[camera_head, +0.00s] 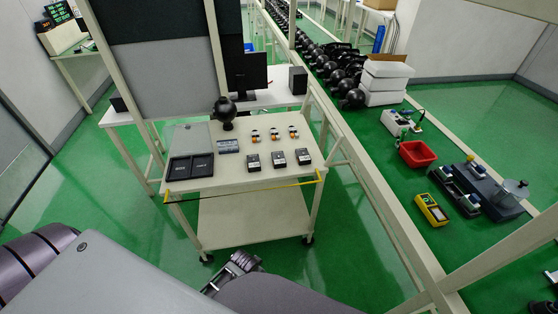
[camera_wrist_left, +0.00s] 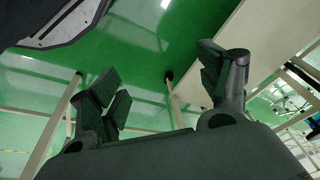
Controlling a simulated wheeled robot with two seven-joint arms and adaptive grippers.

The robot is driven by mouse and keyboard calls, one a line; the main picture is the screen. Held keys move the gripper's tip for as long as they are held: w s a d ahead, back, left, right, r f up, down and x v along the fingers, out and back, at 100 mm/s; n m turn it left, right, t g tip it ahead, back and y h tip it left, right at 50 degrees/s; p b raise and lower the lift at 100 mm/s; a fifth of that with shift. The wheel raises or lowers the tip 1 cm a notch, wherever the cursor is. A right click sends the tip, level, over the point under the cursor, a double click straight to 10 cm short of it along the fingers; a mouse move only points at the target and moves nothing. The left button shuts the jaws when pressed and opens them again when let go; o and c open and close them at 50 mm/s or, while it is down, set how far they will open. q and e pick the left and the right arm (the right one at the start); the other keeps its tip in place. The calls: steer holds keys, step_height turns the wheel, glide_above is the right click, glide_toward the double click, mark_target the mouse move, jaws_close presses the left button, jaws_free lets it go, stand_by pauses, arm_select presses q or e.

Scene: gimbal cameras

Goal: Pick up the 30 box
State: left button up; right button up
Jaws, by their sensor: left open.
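Three small black boxes with white labels stand in a row near the front edge of a white cart top in the head view: a left box (camera_head: 253,163), a middle box (camera_head: 278,159) and a right box (camera_head: 303,156). The labels are too small to read, so I cannot tell which is the 30 box. My left gripper (camera_head: 236,272) is low in front of the cart, below its top and apart from the boxes. Its fingers (camera_wrist_left: 168,95) are spread and empty in the left wrist view. My right gripper is not in view.
The cart top (camera_head: 228,179) also bears a black tray (camera_head: 191,167), a black ball device (camera_head: 225,110) and several small orange-white items.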

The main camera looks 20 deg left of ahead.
arm_select(q)
steer(key=w+a+r+m+t+y+p, duration=0.15)
steer(key=w+r, duration=0.25)
steer(key=r, duration=0.7)
steer(key=w+d+r+m+t+y+p, duration=0.1)
steer(key=w+r+m+p, duration=0.3)
steer(key=r, duration=0.6)
steer(key=w+a+r+m+t+y, duration=0.1)
steer(key=w+r+m+t+y, duration=0.1)
steer(key=w+m, duration=0.8)
steer(key=w+a+r+m+t+y+b, duration=0.1)
steer(key=w+r+m+t+y, duration=0.2)
steer(key=w+m, duration=0.8)
steer(key=shift+w+a+r+t, duration=0.2)
steer(key=shift+w+r+t, duration=0.45)
steer(key=shift+w, duration=1.5)
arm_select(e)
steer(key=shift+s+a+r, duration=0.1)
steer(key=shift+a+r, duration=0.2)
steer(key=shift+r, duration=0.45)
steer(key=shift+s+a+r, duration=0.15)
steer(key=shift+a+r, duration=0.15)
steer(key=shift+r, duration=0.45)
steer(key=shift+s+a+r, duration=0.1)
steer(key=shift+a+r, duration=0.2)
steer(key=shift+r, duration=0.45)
